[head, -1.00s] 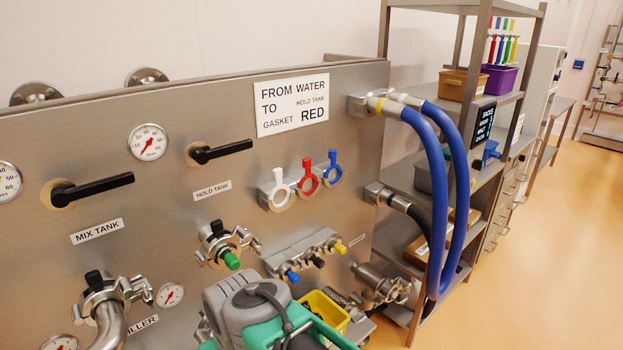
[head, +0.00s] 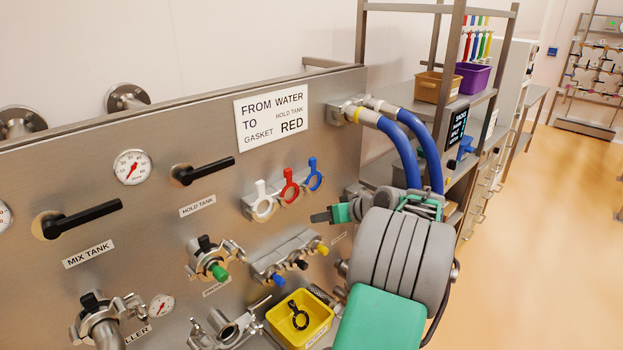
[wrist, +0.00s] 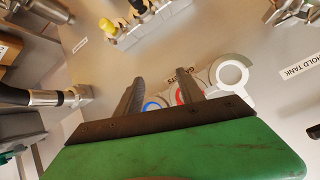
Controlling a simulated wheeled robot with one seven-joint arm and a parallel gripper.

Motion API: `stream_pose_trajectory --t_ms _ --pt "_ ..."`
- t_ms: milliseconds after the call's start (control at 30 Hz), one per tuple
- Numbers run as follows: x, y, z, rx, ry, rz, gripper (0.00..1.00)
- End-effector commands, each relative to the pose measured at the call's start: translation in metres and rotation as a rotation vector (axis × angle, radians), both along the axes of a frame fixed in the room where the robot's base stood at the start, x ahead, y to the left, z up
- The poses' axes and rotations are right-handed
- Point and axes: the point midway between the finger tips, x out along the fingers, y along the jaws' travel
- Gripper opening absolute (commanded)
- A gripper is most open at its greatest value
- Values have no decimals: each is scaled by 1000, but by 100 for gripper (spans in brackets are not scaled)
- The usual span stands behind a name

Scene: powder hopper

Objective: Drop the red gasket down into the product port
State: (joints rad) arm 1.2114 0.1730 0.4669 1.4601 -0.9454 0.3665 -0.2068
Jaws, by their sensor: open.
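The red gasket (head: 289,186) hangs on a wall rack between a white gasket (head: 262,203) and a blue gasket (head: 314,175). My gripper (head: 322,215) is just right of and below the rack in the head view, open and empty. In the wrist view my gripper's two fingers (wrist: 160,78) point toward the panel. The red gasket (wrist: 185,95) shows there partly hidden behind the right finger, with the blue gasket (wrist: 152,106) between the fingers. An open metal pipe port (head: 228,330) sits low on the panel; I cannot tell whether it is the product port.
A sign (head: 272,117) reads gasket red. A yellow bin (head: 318,332) holding a black ring stands below. A capped port with a green knob (head: 216,268) and a row of coloured plugs (head: 290,258) stick out of the panel. Blue hoses (head: 418,150) hang behind my arm. Open floor lies right.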

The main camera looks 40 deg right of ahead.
Motion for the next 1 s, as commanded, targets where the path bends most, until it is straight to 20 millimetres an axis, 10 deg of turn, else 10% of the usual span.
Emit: stream_pose_trajectory --t_ms 100,267,1000 --pt "31 8 72 -142 -211 113 45" --pt "46 15 116 -274 -387 163 45" --pt "138 19 89 -291 -379 175 45"
